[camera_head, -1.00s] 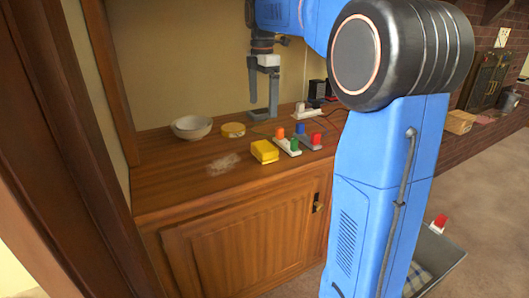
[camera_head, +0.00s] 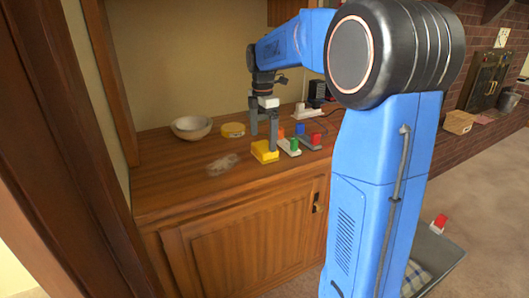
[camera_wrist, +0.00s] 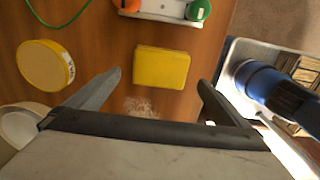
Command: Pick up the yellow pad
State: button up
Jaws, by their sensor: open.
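The yellow pad (camera_head: 264,152) is a small thick block lying on the wooden cabinet top, near its front edge. It also shows in the wrist view (camera_wrist: 162,68), ahead of and between the two fingers. My gripper (camera_head: 264,141) is open and empty, pointing down with its fingertips close above the pad. In the wrist view my gripper (camera_wrist: 160,80) has its fingers spread wider than the pad, one on each side. I cannot tell how far the tips are above the wood.
A white strip with coloured knobs (camera_head: 289,146) sits just right of the pad. A round yellow tin (camera_head: 232,130) and a white bowl (camera_head: 191,127) stand to the left. A pale powdery patch (camera_head: 223,164) lies on the wood (camera_head: 170,180) nearby.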

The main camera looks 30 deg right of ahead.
aim_at(265, 146)
jog(key=shift+d+f, duration=0.2)
jog(key=shift+f, duration=1.1)
jog(key=shift+d+f, duration=0.15)
jog(key=shift+f, duration=1.1)
jog(key=c, duration=1.2)
